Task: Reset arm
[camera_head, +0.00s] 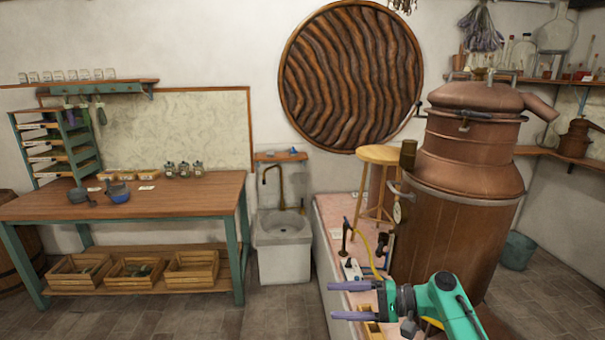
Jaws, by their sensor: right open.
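My right gripper (343,302) shows at the bottom of the head view, its arm coming in from the lower right. Its two purple fingers point left and stand apart, with nothing between them. It appears in front of the near end of the pink-topped counter (334,217). The green and grey wrist hides part of that counter and the things on it. My left gripper is not in the head view.
A large copper still (462,190) stands right, behind my right arm. A wooden stool (380,156) rises from the counter. A wooden workbench (200,192) stands left, with crates (192,271) below. A sink (282,232) stands between. Floor before the workbench is clear.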

